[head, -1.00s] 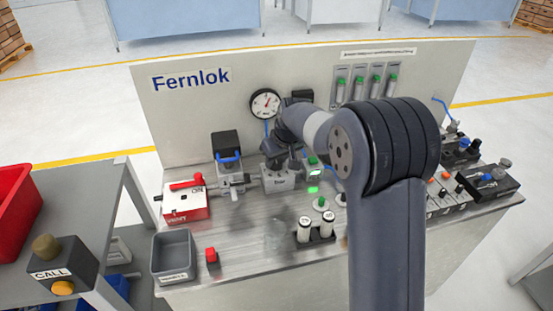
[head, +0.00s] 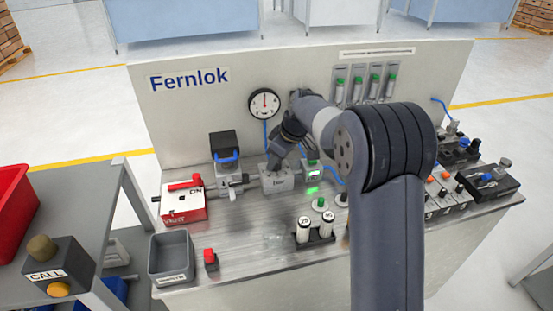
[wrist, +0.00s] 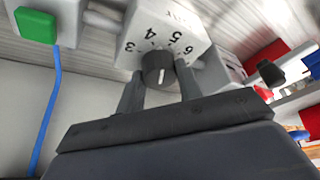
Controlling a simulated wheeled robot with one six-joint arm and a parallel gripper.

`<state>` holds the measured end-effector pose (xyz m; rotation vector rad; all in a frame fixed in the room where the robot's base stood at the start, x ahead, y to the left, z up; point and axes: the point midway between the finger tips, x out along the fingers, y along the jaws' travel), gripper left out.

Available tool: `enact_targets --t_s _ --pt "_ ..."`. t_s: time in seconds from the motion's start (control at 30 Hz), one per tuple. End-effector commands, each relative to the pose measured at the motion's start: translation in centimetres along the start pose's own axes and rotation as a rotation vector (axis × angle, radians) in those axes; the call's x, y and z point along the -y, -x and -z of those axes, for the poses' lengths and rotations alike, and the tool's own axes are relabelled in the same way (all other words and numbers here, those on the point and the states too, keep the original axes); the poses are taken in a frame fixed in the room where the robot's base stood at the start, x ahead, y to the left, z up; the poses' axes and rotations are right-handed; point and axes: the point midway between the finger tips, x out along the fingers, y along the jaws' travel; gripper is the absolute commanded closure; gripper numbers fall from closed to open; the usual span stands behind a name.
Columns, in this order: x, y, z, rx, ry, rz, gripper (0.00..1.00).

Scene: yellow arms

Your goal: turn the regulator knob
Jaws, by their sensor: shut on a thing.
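The regulator is a pale grey block marked "bar" (head: 282,181) on the bench, below the round gauge (head: 264,103). In the wrist view its face (wrist: 165,30) carries printed numbers around a dark knob (wrist: 158,68) with a white pointer line. My gripper (wrist: 160,88) is shut on the knob, one finger on each side. In the head view my gripper (head: 277,163) is at the top of the block, and my wrist hides most of the knob. The gauge needle points about straight up.
White cylinders (head: 304,229) stand in front.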

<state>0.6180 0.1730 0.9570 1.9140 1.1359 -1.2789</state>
Motion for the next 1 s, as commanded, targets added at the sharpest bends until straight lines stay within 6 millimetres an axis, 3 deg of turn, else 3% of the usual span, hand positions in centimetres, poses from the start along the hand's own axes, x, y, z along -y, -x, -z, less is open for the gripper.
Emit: enact_targets --t_s 0.27,0.3,0.57,0.83,1.0 --pt "0.0 0.0 0.0 0.0 0.001 -0.001 0.89" --pt "0.0 0.0 0.0 0.0 0.0 -0.001 0.65" --pt "0.0 0.0 0.0 0.0 0.0 -0.001 0.44" --pt "0.0 0.2 0.0 -0.001 -0.001 -0.001 0.44" --pt "-0.1 2.2 0.0 -0.003 -0.001 -0.004 0.44"
